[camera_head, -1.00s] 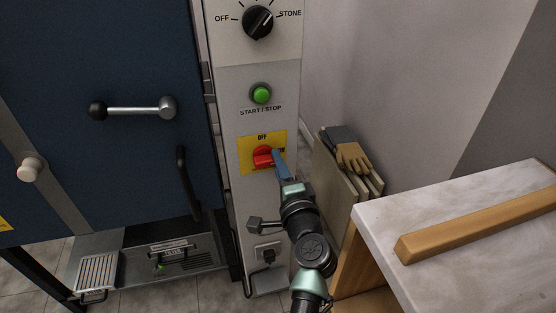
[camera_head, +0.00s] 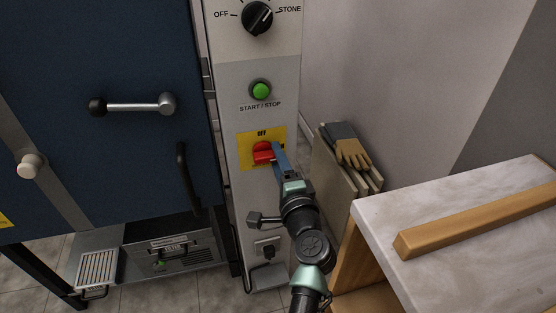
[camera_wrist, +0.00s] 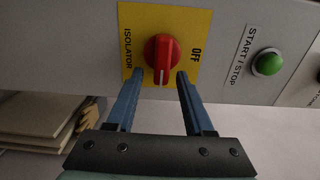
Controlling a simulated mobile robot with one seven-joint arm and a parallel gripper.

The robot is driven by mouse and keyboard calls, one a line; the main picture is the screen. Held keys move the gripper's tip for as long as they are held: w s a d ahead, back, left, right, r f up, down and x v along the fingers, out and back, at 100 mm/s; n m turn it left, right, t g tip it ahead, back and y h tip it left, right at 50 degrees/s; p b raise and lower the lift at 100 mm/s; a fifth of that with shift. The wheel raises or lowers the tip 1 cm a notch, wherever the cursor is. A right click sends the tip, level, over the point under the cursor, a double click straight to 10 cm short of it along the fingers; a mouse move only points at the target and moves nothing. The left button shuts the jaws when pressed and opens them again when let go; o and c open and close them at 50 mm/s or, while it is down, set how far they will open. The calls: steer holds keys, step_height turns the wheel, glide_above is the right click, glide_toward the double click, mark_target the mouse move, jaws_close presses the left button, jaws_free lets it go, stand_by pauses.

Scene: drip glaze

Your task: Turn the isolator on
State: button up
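The isolator is a red rotary knob (camera_head: 263,153) on a yellow plate (camera_head: 246,141) low on the grey panel. OFF is printed above it in the head view. The wrist view shows the knob (camera_wrist: 160,60) with its white mark pointing down, a quarter turn from OFF, which is at right there. In the head view that direction is rightward; my fingers partly cover the lettering on that side. My gripper (camera_wrist: 160,76) is open, its blue fingers on either side of the knob's lower end with gaps visible. The gripper (camera_head: 279,155) reaches in from the lower right.
A green START / STOP button (camera_head: 260,89) and a black OFF/STONE dial (camera_head: 257,18) are above on the panel. A blue door with a handle (camera_head: 135,106) stands left. Gloves (camera_head: 349,150) lie on boards at right, beside a table (camera_head: 380,222) with a wooden bar.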

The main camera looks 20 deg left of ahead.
steer(key=p+v, duration=0.2)
steer(key=v, duration=1.1)
steer(key=w+d+r+n+t+h, duration=0.1)
steer(key=d+r+n+t+h, duration=0.3)
steer(key=r, duration=1)
steer(key=a+r+n+t+y, duration=0.15)
steer(key=r+n, duration=0.35)
steer(key=r, duration=0.9)
steer(key=s+d+r+n+t+h, duration=0.1)
steer(key=s+d+r+t+h, duration=0.25)
steer(key=s+r, duration=0.5)
steer(key=s+d+r+n+t+h, duration=0.1)
steer(key=s+d+r+t+h, duration=0.3)
steer(key=r, duration=0.8)
step_height(320, 180, up, 28)
steer(key=p, duration=2.9)
steer(key=shift+a+g, duration=0.3)
steer(key=shift+a, duration=0.05)
